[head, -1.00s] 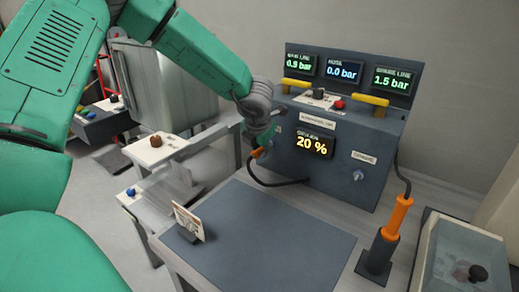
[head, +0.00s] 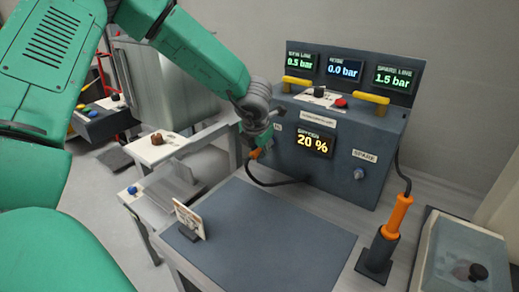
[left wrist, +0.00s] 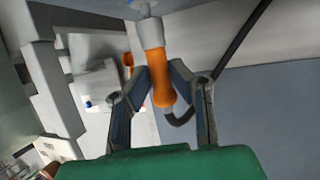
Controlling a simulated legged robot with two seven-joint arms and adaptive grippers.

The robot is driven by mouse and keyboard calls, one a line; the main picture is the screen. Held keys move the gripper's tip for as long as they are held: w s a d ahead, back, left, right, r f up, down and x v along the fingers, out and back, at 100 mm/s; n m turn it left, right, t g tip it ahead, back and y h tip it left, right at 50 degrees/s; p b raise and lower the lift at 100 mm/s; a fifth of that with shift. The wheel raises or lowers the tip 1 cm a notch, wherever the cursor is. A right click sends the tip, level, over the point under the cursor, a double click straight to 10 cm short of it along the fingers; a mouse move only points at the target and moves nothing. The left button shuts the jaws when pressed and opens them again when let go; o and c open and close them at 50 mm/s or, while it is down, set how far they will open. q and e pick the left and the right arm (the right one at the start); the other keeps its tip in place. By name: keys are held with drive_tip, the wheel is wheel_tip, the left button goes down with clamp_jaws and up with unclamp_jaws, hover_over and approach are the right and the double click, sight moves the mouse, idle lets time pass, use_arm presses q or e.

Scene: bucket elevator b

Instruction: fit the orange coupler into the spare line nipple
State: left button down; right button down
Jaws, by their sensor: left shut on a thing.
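My left gripper (head: 262,138) is at the left part of the dark panel front, shut on the orange coupler (head: 255,153). In the left wrist view the coupler (left wrist: 161,82) sits between the two fingers, with a pale collar at its far end. A small metal and blue piece (left wrist: 144,7) shows at the collar's tip; I cannot tell whether they are joined. A black hose runs from the coupler to the panel's foot. The spare line nipple (head: 359,174) is on the panel's right, below the SPARE label, with nothing on it. My right gripper is not in view.
The panel (head: 330,150) carries yellow handles and displays above. An orange-handled tool (head: 397,215) stands in a dark holder at right, beside a lidded box (head: 465,255). A small card (head: 188,219) stands on the grey mat (head: 275,235), which is otherwise clear.

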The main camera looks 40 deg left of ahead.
use_arm(q)
drive_tip(key=shift+s+f, duration=0.15)
drive_tip(key=shift+s, duration=0.25)
drive_tip(key=shift+s, duration=0.4)
drive_tip(key=shift+s+d, duration=0.15)
drive_tip(key=shift+s, duration=1)
drive_tip(key=shift+s+d+b, duration=0.2)
drive_tip(key=shift+s+b, duration=0.1)
drive_tip(key=shift+s, duration=1.7)
drive_tip(key=shift+d, duration=0.1)
